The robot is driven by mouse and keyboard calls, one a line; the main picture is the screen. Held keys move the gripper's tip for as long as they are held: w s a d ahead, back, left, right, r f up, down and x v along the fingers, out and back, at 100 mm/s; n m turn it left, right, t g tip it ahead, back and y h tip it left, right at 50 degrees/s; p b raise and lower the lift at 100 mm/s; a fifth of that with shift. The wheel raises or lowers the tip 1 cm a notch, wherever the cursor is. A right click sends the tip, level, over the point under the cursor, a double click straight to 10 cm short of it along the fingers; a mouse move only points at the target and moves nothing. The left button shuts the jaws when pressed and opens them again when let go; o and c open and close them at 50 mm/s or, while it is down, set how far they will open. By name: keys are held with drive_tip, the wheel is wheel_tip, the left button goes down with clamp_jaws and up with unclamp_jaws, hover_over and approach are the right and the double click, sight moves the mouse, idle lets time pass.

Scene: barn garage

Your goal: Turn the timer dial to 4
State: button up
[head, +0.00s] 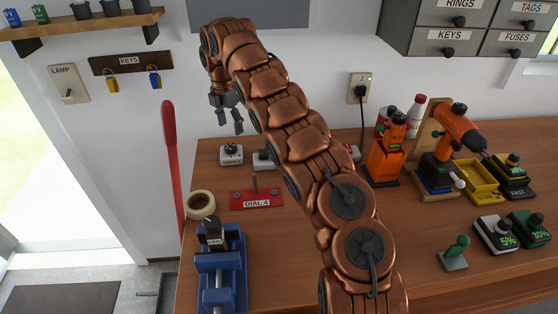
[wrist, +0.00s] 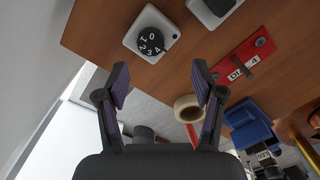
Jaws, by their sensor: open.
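The timer dial (head: 231,149) is a black round knob on a small white box (head: 231,159) at the back left of the wooden bench. In the wrist view the dial (wrist: 151,43) shows white numbers from 0 to 4, and its box has a small dark mark at one corner. I cannot tell surely which number is set. My gripper (head: 230,123) hangs above the box, pointing down. In the wrist view its two purple-padded fingers (wrist: 160,72) are apart with nothing between them. The dial lies beyond the fingertips, not touched.
A second white box (head: 263,160) sits close by, partly hidden by my arm. A red plate (head: 256,200) marked DIAL 4 has an upright peg. A tape roll (head: 201,204) and blue vise (head: 220,270) stand nearer. Drills and chargers fill the right side.

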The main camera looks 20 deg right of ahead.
drive_tip(key=s+d+r+m+b, duration=0.1)
drive_tip(key=s+r+m, duration=0.1)
drive_tip(key=s+m, duration=0.6)
drive_tip(key=s+d+r+m+g+b, duration=0.1)
drive_tip(key=s+m, duration=0.7)
drive_tip(key=s, duration=1.1)
drive_tip(key=shift+s+d+r+h+b, duration=0.15)
drive_tip(key=shift+d+r+h+b, duration=0.3)
drive_tip(key=shift+d+r, duration=0.65)
drive_tip(key=shift+a+r, duration=0.25)
drive_tip(key=shift+a, duration=0.05)
